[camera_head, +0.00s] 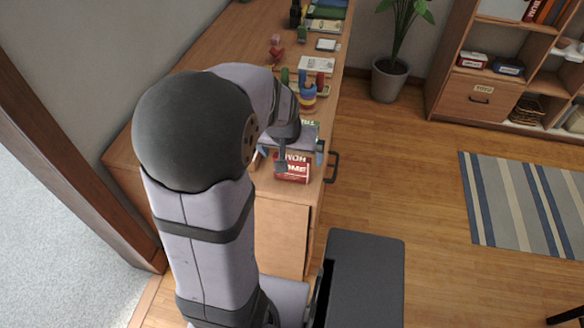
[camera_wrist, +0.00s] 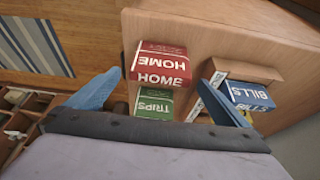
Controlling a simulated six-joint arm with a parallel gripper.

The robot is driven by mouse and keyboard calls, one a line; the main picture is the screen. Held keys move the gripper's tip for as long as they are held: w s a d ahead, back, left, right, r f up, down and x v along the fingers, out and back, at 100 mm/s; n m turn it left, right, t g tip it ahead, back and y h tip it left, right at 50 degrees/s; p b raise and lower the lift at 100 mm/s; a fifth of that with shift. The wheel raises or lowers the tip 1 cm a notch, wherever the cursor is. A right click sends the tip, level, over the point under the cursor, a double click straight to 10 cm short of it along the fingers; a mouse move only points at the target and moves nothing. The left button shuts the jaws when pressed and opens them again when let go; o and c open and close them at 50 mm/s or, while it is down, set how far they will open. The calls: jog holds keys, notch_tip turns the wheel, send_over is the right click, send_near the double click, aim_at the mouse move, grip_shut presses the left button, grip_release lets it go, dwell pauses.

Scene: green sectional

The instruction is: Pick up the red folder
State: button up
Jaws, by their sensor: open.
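The red folder (camera_head: 293,172), a thick red box-like piece marked HOME with a white band, stands at the near end of the wooden cabinet top. It also shows in the wrist view (camera_wrist: 160,66), upper middle. My gripper (camera_wrist: 160,77) is open, with blue fingertips left and right of the red folder in that view. Nothing is held between them. In the head view my gripper (camera_head: 301,158) is over the near end of the cabinet top, close to the folder, and my arm hides part of this area. Whether a finger touches the folder cannot be told.
A green TRIPS folder (camera_wrist: 153,103) is right beside the red one. A blue BILLS folder (camera_wrist: 250,95) stands to the right. A stacking toy (camera_head: 308,97) and small items line the cabinet top (camera_head: 225,55) farther back. A black handle (camera_head: 332,167) juts from the cabinet side.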

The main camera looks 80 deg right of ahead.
aim_at(292, 169)
jog(key=shift+x, duration=3.55)
jog(key=shift+a, duration=0.15)
jog(key=c, duration=1.1)
